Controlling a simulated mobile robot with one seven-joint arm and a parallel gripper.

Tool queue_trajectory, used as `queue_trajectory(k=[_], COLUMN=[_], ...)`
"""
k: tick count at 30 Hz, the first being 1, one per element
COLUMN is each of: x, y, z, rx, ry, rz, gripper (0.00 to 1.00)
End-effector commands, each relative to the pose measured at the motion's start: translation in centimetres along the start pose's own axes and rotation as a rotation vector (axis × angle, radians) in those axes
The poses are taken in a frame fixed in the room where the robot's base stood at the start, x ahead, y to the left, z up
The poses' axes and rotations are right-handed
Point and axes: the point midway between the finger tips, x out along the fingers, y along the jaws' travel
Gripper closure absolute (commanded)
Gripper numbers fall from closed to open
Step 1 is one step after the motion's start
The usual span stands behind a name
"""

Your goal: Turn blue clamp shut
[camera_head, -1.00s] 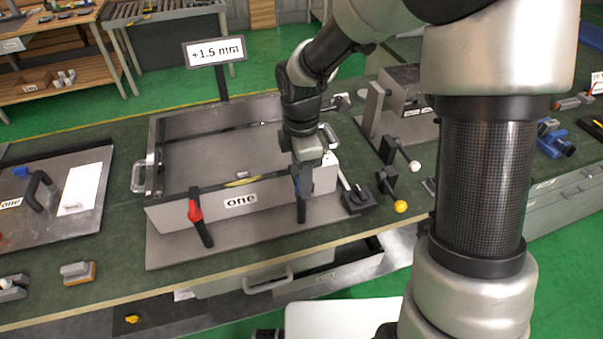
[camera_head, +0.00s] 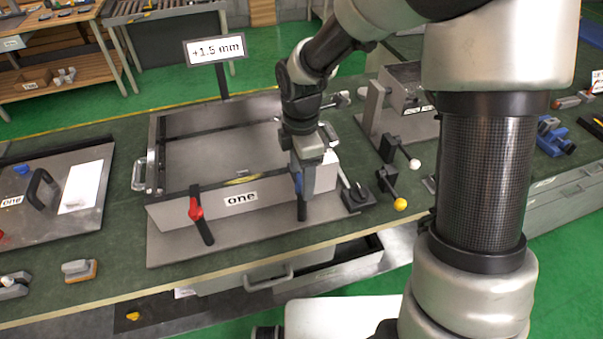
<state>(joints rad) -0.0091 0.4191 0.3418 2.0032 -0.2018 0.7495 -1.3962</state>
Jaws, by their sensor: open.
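The blue clamp (camera_head: 307,178) is on the front wall of the grey metal box, to the right of the label "one". Its dark handle (camera_head: 302,210) hangs down below it. My gripper (camera_head: 302,182) points down right at the clamp and covers much of it. The fingers are open; I cannot tell whether they touch the clamp. A red clamp (camera_head: 195,209) with a dark handle slanting down to the right is on the same wall, left of the label. The open-topped grey box (camera_head: 165,213) stands on a plate on the green bench.
A black knob block (camera_head: 357,196) and levers with a yellow ball (camera_head: 400,204) and a white ball (camera_head: 414,164) stand right of the box. A sign reading "+1.5 mm" (camera_head: 215,49) stands behind.

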Motion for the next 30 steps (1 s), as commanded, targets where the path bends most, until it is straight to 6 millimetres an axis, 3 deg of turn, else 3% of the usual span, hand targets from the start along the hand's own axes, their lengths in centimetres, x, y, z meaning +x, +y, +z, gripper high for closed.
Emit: queue_trajectory(k=[5,8,21,30], x=[-0.7,-2.3,-12.8,-16.9], y=[0.0,0.1,0.1,0.1], z=[0.1,0.1,0.0,0.0], rx=[0.002,0.004,0.001,0.000], ry=[-0.001,-0.002,-0.001,0.000], rz=[0.000,0.004,0.004,0.001], gripper=[0.41,0.41,0.41,0.41])
